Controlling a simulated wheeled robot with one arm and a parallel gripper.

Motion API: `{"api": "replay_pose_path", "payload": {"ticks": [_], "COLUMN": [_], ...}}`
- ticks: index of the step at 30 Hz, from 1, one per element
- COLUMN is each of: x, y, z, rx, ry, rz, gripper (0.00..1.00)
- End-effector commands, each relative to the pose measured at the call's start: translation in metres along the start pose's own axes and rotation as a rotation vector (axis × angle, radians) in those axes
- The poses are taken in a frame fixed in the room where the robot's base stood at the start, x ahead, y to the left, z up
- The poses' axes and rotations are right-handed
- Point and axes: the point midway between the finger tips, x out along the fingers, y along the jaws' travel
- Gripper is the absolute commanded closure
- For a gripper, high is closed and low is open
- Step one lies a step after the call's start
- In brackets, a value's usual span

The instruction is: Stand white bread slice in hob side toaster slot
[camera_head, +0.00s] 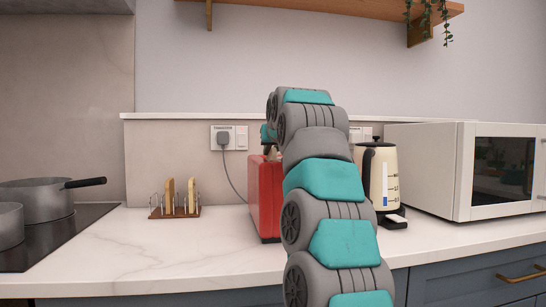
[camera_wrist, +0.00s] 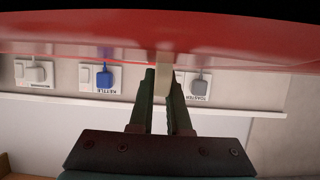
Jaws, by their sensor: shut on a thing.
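The red toaster (camera_head: 264,196) stands on the counter, its right part hidden behind my arm. In the wrist view its red side (camera_wrist: 90,35) spans the top of the picture. My gripper (camera_wrist: 163,80) is shut on a pale bread slice (camera_wrist: 164,62), seen edge-on between the two dark fingers. The slice's far end meets the red toaster edge in that view; I cannot tell how deep it is in a slot, or which slot. In the head view the gripper is mostly hidden behind my arm, above the toaster.
A wooden rack (camera_head: 175,212) with two bread slices stands left of the toaster. The hob (camera_head: 60,236) with grey pans (camera_head: 42,202) is at far left. A cream kettle (camera_head: 376,172) and white microwave (camera_head: 425,170) stand right. Counter between hob and toaster is mostly clear.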

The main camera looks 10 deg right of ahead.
Motion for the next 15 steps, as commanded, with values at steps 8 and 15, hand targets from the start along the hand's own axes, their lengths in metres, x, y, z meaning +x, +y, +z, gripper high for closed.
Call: {"api": "replay_pose_path", "payload": {"ticks": [8, 15], "x": [-0.0001, 0.0001], "y": [0.0, -0.0003], "z": [0.0003, 0.0005], "rx": [0.0, 0.0], "ry": [0.002, 0.002], "rz": [0.0, 0.0], "gripper": [1.0, 0.63]}}
